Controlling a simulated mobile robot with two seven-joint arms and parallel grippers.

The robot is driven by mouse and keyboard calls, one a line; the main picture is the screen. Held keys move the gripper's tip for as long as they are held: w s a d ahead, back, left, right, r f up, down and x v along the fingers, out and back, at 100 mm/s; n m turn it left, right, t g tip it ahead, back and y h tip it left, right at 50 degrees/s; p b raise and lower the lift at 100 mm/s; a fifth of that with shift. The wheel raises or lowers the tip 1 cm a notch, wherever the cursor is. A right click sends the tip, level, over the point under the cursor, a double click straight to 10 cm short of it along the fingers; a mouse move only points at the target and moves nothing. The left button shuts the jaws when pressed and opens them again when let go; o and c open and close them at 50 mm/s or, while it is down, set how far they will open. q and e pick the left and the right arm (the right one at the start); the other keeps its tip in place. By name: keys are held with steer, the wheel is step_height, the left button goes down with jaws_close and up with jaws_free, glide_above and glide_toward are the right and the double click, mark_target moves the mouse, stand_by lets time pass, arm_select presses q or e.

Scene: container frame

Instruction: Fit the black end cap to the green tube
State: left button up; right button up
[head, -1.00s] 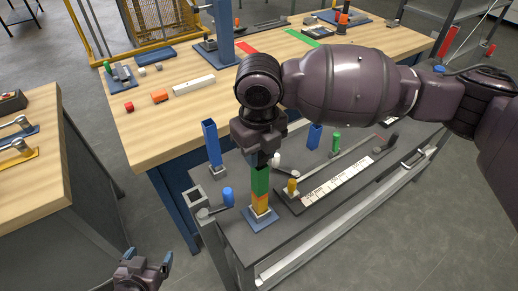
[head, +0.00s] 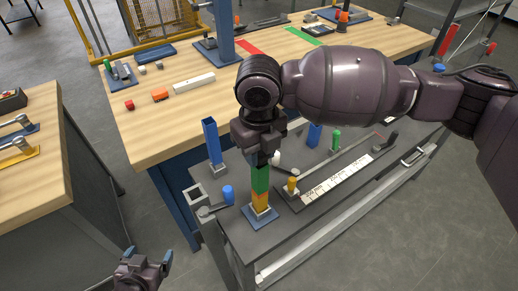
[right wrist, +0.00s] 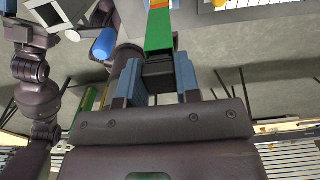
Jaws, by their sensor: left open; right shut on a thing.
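The green tube (head: 260,180) stands upright on a blue base plate (head: 260,217) at the front of the grey bench, with an orange lower part. My right gripper (head: 258,155) is directly above it, fingers pointing down. In the right wrist view the blue fingers are shut on the black end cap (right wrist: 158,76), which lies in line with the green tube (right wrist: 158,32). The cap meets the tube's end in this view; I cannot tell whether it is seated. My left gripper (head: 147,258) is open and empty, low at the bottom left, away from the tube.
A blue square tube (head: 211,140) stands left of the green one. A blue-handled clamp (head: 228,195) and a ruler strip (head: 338,180) flank the tube closely. The wooden table (head: 185,115) behind holds small blocks. Grey floor lies open in front.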

steer(key=shift+f, duration=0.15)
steer(key=shift+f, duration=0.3)
stand_by(0.3)
